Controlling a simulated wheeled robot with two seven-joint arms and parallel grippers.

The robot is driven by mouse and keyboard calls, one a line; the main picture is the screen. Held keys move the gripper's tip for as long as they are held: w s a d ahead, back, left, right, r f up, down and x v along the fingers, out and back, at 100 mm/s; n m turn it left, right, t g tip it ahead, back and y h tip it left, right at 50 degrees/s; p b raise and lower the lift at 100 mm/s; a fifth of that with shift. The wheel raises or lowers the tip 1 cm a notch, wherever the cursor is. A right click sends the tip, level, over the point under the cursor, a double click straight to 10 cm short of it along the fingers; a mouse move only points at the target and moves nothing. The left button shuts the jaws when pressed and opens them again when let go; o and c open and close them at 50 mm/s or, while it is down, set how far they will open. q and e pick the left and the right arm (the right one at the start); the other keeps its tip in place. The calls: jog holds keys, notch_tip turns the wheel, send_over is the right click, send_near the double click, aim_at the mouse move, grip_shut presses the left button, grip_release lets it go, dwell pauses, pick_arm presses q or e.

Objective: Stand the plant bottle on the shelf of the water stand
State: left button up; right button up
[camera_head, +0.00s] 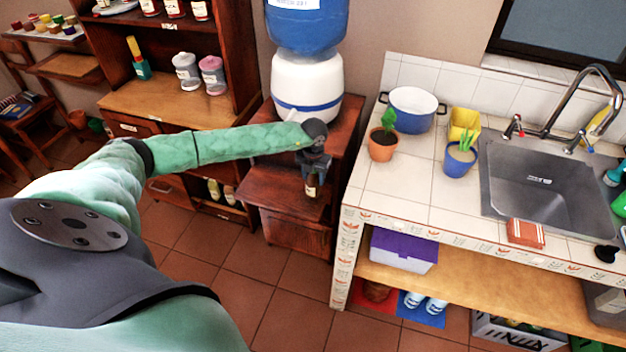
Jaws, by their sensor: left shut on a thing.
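The water stand (345,122) is a dark wood stand in the middle of the view, with a white and blue water dispenser (305,85) on its top. A lower shelf (268,183) juts out at its front. My left gripper (313,172) is in front of the stand and shut on the plant bottle (312,188), a small dark bottle with a pale label. The bottle looks about upright, over or beside the right part of the shelf. I cannot tell whether its base touches the shelf. The gripper hides its upper part. My right gripper is not in view.
A tiled counter (410,190) at the right holds a pot (412,112), two potted plants and a sink (535,185). A wooden cabinet (165,95) with jars stands at the left. The left part of the shelf looks bare.

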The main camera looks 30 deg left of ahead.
aim_at(313, 182)
pick_arm(q)
jog(key=shift+f+p, duration=0.5)
jog(key=shift+f, duration=1)
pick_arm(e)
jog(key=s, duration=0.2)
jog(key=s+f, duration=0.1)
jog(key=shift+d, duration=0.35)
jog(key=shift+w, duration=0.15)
pick_arm(q)
jog(key=shift+f, duration=0.1)
jog(key=o, duration=0.9)
jog(key=shift+o, duration=0.7)
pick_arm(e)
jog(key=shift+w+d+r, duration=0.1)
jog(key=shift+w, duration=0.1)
